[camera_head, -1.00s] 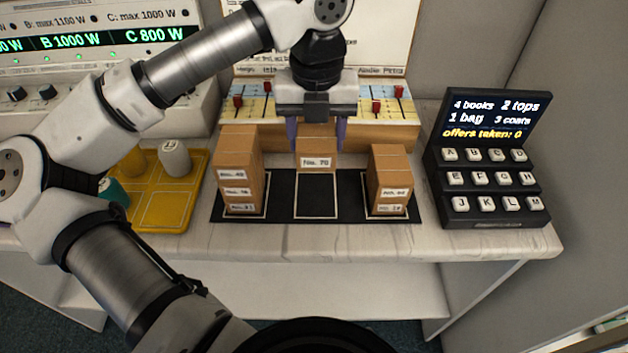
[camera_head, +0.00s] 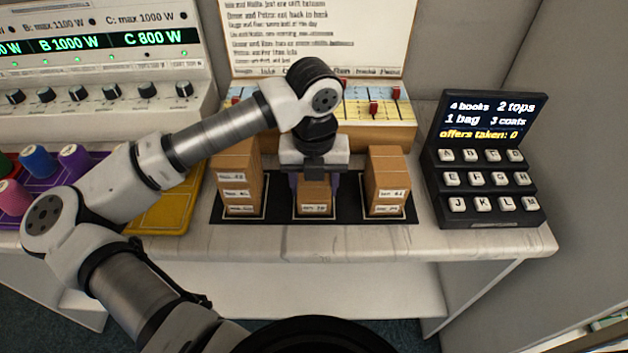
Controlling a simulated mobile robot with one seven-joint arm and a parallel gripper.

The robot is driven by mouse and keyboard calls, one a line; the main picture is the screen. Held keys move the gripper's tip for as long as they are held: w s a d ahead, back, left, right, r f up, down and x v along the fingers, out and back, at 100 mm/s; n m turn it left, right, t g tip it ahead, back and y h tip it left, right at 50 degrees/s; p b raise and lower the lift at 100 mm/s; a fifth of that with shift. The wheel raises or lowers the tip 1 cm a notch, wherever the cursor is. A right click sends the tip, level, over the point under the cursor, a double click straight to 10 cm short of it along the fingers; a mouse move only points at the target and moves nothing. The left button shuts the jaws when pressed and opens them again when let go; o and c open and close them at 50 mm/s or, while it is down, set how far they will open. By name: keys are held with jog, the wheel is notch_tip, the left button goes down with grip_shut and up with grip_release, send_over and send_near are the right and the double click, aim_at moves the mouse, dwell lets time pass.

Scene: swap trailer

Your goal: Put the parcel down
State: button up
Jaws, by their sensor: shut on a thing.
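The parcel (camera_head: 314,197) is a small brown carton with a white label too small to read surely. It is low over the middle outlined spot of the black mat (camera_head: 276,212), at or very near its surface; I cannot tell whether it touches. My gripper (camera_head: 314,186) is shut on the parcel from above, with a purple finger on each side. A stack of cartons (camera_head: 238,185) stands on the left spot and another stack (camera_head: 386,186) on the right spot. My gripper is between the two stacks.
A black keypad box (camera_head: 485,180) with a lit screen stands at the right. A board with red sliders (camera_head: 400,118) is behind the mat. A yellow tray (camera_head: 165,215) lies at the left under my arm. The shelf's front edge (camera_head: 330,240) is clear.

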jog(key=shift+f+b, duration=0.2)
jog(key=shift+b, duration=0.1)
jog(key=o, duration=1)
jog(key=shift+r, duration=0.1)
jog(key=shift+o, duration=0.2)
jog(key=shift+r, duration=0.1)
jog(key=shift+r+p, duration=0.2)
jog(key=shift+p, duration=0.25)
notch_tip(320, 180, up, 12)
jog(key=b, duration=0.1)
jog(key=shift+f+b, duration=0.15)
jog(key=shift+b, duration=0.15)
